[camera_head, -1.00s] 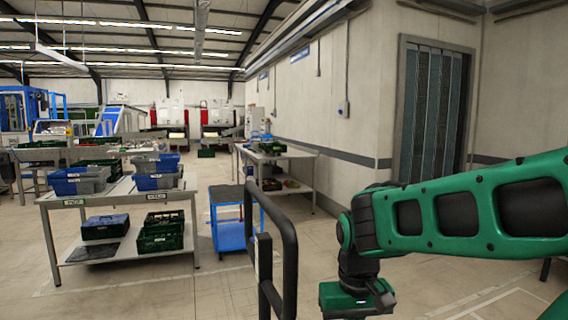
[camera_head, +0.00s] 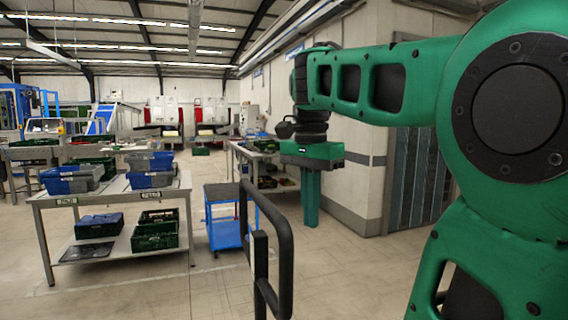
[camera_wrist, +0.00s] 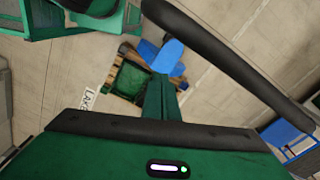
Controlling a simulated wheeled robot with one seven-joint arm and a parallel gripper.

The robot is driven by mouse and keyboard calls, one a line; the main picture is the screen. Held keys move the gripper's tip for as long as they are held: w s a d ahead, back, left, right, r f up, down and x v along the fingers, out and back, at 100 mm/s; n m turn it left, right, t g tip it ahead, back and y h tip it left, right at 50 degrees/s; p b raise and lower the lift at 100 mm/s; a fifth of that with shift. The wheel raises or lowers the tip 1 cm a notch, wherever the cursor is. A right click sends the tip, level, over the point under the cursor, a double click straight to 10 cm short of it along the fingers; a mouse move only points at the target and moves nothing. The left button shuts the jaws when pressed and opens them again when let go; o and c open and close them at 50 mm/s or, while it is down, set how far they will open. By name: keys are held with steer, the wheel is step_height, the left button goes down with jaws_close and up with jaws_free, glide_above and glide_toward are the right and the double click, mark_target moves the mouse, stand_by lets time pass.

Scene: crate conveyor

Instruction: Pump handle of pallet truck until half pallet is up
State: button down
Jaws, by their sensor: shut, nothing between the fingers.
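The black looped handle (camera_head: 277,222), apparently the pallet truck's, stands upright at the lower middle of the head view. In the wrist view a thick black bar (camera_wrist: 232,62), apparently this handle, crosses the upper right. My gripper (camera_head: 311,222) hangs fingers-down to the right of the handle, with no contact visible. Its shut, empty fingers (camera_wrist: 164,82) also show in the wrist view. Below them lies a wooden pallet (camera_wrist: 126,52) with a green crate (camera_wrist: 131,79) on it and a blue part (camera_wrist: 166,58), perhaps the truck, beside it. Whether the pallet is off the floor cannot be told.
A table (camera_head: 118,190) with blue, grey and green crates stands left. A blue trolley (camera_head: 222,235) stands beyond the handle. Another table (camera_head: 236,148) stands along the wall. Floor (camera_head: 130,295) at the front left is clear.

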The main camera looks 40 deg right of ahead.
steer(key=w+a+r+m, duration=0.2)
steer(key=w+r+m, duration=0.1)
steer(key=r, duration=0.7)
steer(key=shift+r+m, duration=0.25)
steer(key=shift+m, duration=0.55)
step_height(320, 180, down, 13)
steer(key=w+a+f, duration=0.4)
steer(key=w+a, duration=0.1)
steer(key=a, duration=1)
steer(key=w+a+f, duration=0.4)
steer(key=w+a, duration=0.1)
steer(key=a, duration=1)
steer(key=w+a+f, duration=0.5)
steer(key=a, duration=1.1)
